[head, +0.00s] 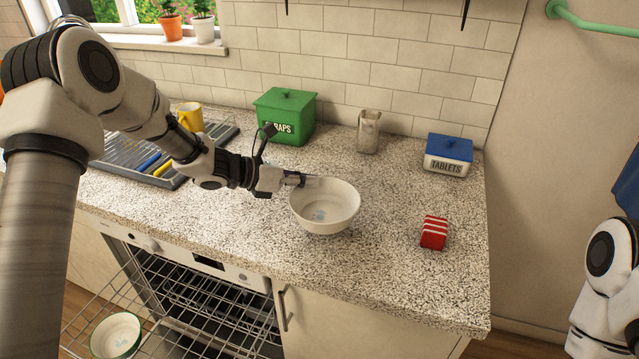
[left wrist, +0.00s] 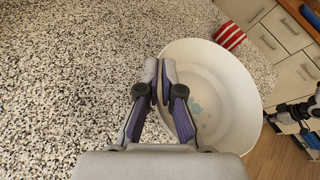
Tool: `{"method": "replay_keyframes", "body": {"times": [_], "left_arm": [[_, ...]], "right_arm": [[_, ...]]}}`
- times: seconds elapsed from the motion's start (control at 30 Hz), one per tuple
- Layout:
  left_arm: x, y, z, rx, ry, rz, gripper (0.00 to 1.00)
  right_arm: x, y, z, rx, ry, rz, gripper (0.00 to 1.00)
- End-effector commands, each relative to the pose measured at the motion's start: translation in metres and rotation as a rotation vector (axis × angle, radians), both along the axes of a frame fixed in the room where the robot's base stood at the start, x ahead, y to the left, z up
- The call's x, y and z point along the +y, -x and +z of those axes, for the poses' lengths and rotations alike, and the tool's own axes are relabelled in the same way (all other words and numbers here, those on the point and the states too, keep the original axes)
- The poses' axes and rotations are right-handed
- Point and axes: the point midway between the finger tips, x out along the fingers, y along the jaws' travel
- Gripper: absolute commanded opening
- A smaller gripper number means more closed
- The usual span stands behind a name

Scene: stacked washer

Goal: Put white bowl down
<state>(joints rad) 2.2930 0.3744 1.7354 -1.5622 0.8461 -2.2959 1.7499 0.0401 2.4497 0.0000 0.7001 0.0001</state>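The white bowl (head: 325,212) is upright at the middle of the counter, near its front edge. Its base is at or just above the counter; I cannot tell if it touches. My left gripper (head: 303,181) is at the bowl's left back rim. In the left wrist view its two fingers (left wrist: 160,72) are close together with the rim of the bowl (left wrist: 225,95) between them, so it is shut on the bowl. My right arm shows at the right edge of the head view, its gripper cut off; dark parts at the right of the left wrist view may belong to it.
The speckled counter (head: 385,260) is clear around the bowl. A red-and-white striped item (head: 433,233), tablets box (head: 448,157), metal canister (head: 368,131) and green scraps bin (head: 286,117) stand around. Below, the dishwasher (head: 205,300) is open, with a green-rimmed bowl (head: 116,336) in its rack.

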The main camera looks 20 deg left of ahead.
Motion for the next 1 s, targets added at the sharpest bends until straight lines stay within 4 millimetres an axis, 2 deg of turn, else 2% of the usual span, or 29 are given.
{"method": "replay_keyframes", "body": {"times": [0.07,0.23,0.4,0.77,0.8,0.83,0.87,1.0], "left_arm": [[-0.006,-0.014,0.001,-0.001,0.001,-0.001,0.00],[-0.015,-0.033,-0.001,-0.001,0.000,-0.002,0.00],[-0.014,-0.030,-0.033,0.004,0.003,0.001,0.00],[-0.013,-0.030,-0.042,-0.001,0.002,0.001,0.00],[-0.013,-0.030,-0.040,0.000,0.001,0.001,0.18],[-0.013,-0.030,-0.040,0.000,0.001,0.001,0.28],[-0.013,-0.030,-0.040,0.000,0.001,0.001,0.31],[-0.013,-0.030,-0.040,0.000,0.001,0.001,0.31]], "right_arm": [[0.000,0.000,0.007,0.000,0.000,0.000,0.00],[0.000,0.000,0.012,0.001,0.000,0.000,0.00],[0.000,0.000,0.021,0.000,0.000,0.000,0.00],[0.000,0.000,0.015,0.000,0.000,0.000,0.00],[0.000,0.000,0.017,0.001,0.000,0.000,0.00],[0.000,0.000,0.017,0.001,0.000,0.000,0.00],[0.000,0.000,0.017,0.001,0.000,0.000,0.00],[0.000,0.000,0.017,0.000,0.000,0.000,0.00]]}}
